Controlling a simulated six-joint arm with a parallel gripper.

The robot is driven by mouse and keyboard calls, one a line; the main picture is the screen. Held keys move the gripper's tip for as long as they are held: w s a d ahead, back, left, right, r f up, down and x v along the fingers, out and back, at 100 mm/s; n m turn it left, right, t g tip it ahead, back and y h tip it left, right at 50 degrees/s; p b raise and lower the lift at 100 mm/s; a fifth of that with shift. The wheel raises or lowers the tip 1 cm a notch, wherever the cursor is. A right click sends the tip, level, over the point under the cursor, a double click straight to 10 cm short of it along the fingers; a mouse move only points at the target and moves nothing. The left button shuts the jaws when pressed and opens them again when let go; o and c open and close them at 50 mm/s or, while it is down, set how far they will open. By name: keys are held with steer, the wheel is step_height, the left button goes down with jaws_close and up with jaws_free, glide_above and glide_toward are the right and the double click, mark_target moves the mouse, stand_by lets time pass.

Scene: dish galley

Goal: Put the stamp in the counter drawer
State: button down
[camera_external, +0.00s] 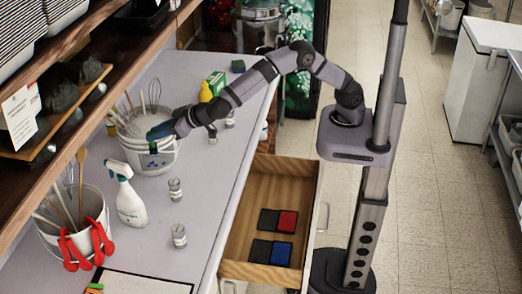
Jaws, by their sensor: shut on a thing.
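My gripper (160,131) is at the left end of my arm, at the rim of the white bucket (158,160) on the counter. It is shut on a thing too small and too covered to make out. A teal patch shows at the fingertips. I cannot tell the stamp apart anywhere in this view. The counter drawer (238,269) is pulled open below the counter's right edge, well to the right of my gripper. Inside it lie a black and red pad (286,221) and a black and blue pad (281,253).
A yellow bottle (205,92) and a green box (217,82) stand behind my arm. A wooden shelf (130,65) overhangs the left.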

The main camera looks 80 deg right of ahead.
steer(key=shift+r, duration=0.8)
